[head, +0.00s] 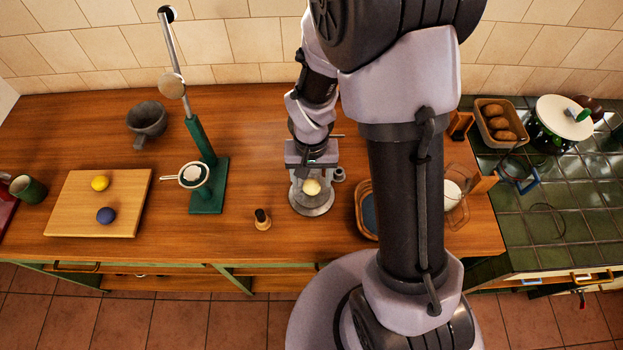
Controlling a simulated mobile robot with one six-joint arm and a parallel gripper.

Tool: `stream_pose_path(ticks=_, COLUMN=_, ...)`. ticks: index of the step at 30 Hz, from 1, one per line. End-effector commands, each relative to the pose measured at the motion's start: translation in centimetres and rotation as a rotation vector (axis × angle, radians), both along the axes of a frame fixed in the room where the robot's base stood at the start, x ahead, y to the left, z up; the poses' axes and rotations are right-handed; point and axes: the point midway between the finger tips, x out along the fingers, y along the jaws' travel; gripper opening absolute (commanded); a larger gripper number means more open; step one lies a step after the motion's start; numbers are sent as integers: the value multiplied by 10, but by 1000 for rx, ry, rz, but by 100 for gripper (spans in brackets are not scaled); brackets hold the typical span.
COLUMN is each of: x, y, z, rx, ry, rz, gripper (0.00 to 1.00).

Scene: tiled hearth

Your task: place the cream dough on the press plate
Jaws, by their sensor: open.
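The cream dough (312,187) is a small pale ball at the middle of a round grey metal plate (314,209), which looks like the press plate. It appears to rest on the plate, though I cannot tell from this angle whether it touches. My gripper (312,172) is open and points down just above and behind the dough. The fingertips are partly hidden, and I cannot tell whether they still touch the ball. The back of the plate is hidden by my gripper.
Left stands a green lever press (206,196). A wooden board (75,222) holds a yellow ball (99,183) and a blue ball (106,215). A wooden-rimmed tray (364,223) stands right, partly behind my arm.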

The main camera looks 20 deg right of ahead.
Motion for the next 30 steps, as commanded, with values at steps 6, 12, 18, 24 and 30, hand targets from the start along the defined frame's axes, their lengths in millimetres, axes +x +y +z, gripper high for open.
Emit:
stream_pose_path(ticks=6, x=1, y=0, z=68, rx=0, ry=-5, rz=-1, gripper=62)
stream_pose_path(ticks=12, x=1, y=0, z=98, rx=0, ry=-3, rz=0, gripper=62)
stream_pose_path(ticks=18, x=-19, y=8, z=175, rx=39, ry=-142, rz=-30, gripper=62)
stream_pose_path(ticks=24, x=-88, y=27, z=266, rx=136, ry=-389, rz=-62, gripper=62)
stream_pose_path(ticks=30, x=-126, y=38, z=289, rx=190, ry=-507, rz=-63, gripper=62)
